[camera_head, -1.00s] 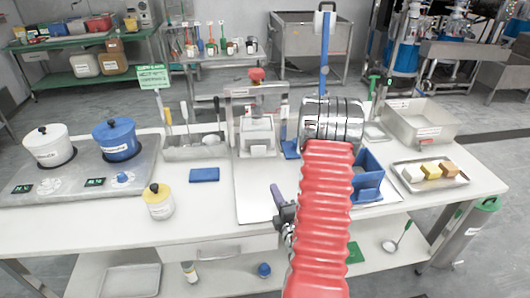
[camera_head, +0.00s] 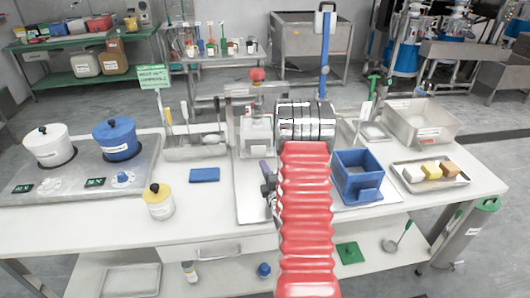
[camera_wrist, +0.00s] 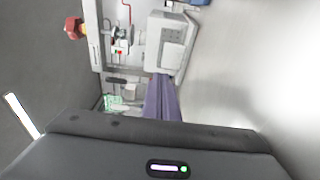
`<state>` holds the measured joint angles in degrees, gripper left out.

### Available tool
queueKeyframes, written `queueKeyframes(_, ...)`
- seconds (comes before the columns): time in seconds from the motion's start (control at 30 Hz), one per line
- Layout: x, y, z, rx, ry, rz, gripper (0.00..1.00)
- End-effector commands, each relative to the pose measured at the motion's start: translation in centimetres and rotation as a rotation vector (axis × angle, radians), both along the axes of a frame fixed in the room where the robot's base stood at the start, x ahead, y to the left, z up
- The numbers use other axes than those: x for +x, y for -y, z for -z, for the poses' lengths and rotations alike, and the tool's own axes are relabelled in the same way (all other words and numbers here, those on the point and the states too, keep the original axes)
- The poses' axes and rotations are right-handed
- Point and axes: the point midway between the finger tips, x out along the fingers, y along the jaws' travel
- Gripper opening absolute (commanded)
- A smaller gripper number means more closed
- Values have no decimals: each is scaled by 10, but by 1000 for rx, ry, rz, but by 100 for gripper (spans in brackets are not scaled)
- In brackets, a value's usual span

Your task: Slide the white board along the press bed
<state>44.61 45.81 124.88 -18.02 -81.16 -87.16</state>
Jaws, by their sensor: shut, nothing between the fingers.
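The press stands at the middle of the table, with a red knob (camera_head: 257,74) on top. A pale white board-like piece (camera_head: 257,130) sits within its frame, partly hidden by my arm. In the wrist view, the white piece (camera_wrist: 172,45) has a raised rectangular face. My gripper shows purple fingers (camera_wrist: 160,80), shut with nothing between them. Their tips are close to the lower edge of the white piece; I cannot tell whether they touch. In the head view, only a bit of my gripper (camera_head: 264,166) shows left of my red arm sleeve.
A blue open holder (camera_head: 358,183) stands right of my arm. A blue pad (camera_head: 204,175) and a yellow-lidded jar (camera_head: 158,202) lie to the left. A tray of blocks (camera_head: 455,184) and a steel bin (camera_head: 430,132) are on the right. The table front is largely clear.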

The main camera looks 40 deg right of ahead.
Motion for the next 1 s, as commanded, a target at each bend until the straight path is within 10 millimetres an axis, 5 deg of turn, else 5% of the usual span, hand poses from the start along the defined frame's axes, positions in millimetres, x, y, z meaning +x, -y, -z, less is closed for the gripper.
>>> queueKeyframes(0.4,57,28,0,0,1,-1,0)
queueKeyframes(0.7,67,63,0,0,0,2,0)
queueKeyframes(1.0,69,67,0,0,0,2,0)
